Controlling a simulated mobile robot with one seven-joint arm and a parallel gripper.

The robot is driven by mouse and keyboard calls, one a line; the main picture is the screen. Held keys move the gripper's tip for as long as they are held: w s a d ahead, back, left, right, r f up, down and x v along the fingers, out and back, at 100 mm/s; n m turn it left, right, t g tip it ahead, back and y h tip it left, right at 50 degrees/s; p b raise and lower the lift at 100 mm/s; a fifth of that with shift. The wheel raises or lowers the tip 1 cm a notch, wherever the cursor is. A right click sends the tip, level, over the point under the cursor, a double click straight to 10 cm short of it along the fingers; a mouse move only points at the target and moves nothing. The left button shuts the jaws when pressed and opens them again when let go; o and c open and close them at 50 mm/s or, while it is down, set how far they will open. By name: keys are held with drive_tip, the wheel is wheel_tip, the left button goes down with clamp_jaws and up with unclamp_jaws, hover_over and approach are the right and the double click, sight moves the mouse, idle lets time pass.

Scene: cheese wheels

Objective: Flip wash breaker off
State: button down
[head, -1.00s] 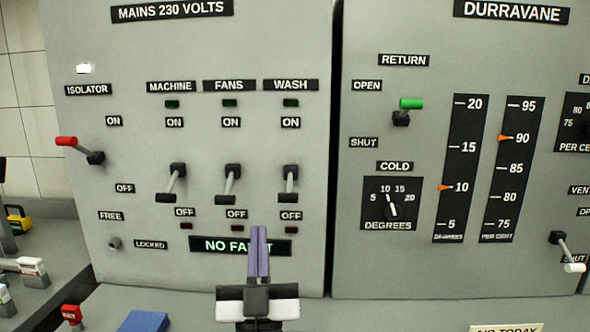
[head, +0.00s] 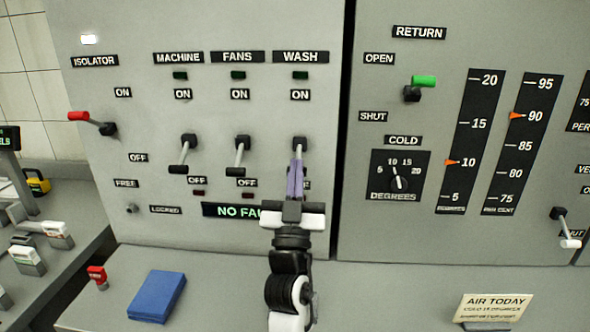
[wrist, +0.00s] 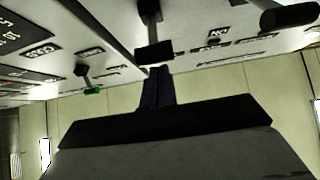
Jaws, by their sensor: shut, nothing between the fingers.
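The wash breaker (head: 299,143) is the rightmost of three levers on the grey left panel, under the WASH label (head: 300,57).
The fans breaker (head: 242,145) and machine breaker (head: 188,143) stand left of it, both pointing down. The red-tipped isolator (head: 92,120) is further left. The green-tipped return lever (head: 422,82) is on the right panel. A blue book (head: 157,296) lies on the ledge.

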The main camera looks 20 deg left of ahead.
drive_tip(key=shift+f, duration=0.25)
